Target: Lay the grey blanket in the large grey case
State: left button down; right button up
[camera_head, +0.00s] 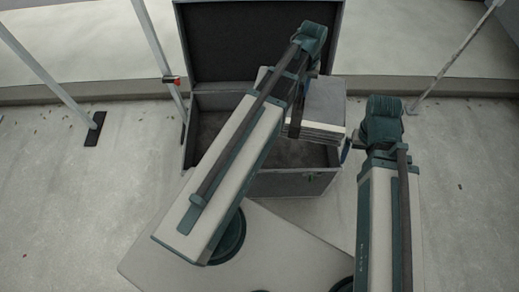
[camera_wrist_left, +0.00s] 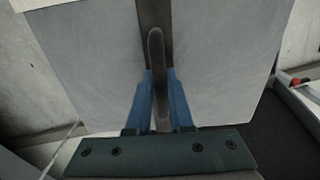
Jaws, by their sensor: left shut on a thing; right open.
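The grey blanket (camera_head: 325,98) is a folded, layered block with a dark strap around it. It hangs over the right part of the open large grey case (camera_head: 290,184), appearing level; I cannot tell if it touches the rim. My left gripper (camera_wrist_left: 160,80) is shut on the blanket at its strap, with a blue finger on each side in the left wrist view. The blanket's face (camera_wrist_left: 85,60) fills much of that view. My left arm hides part of the case and blanket in the head view. My right gripper (camera_head: 349,147) is open, beside the case's right side, and partly hidden.
The case's lid (camera_head: 250,45) stands open at the back. Its dark interior (camera_head: 212,122) looks empty where visible. Thin metal stand legs (camera_head: 155,50) rise left of the case, and another (camera_head: 455,55) at right.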

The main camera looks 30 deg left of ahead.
pick_arm(q)
jog(key=a+f+n+b, duration=0.1)
jog(key=a+f+b, duration=0.4)
jog(key=f+b, duration=0.7)
jog(key=a+f+b, duration=0.4)
jog(key=f+b, duration=0.8)
jog(key=f, duration=0.1)
jog(key=s+a+f+n+b, duration=0.1)
jog(key=a+f+b, duration=0.4)
jog(key=f+b, duration=0.7)
jog(key=shift+a+f+n, duration=0.3)
jog(key=shift+a+f, duration=0.05)
jog(key=shift+f, duration=0.3)
jog(key=shift+s, duration=0.1)
notch_tip(320, 180, down, 6)
jog(key=b, duration=0.6)
jog(key=shift+f, duration=0.15)
notch_tip(320, 180, down, 4)
jog(key=b, duration=0.4)
jog(key=c, duration=0.8)
grip_release()
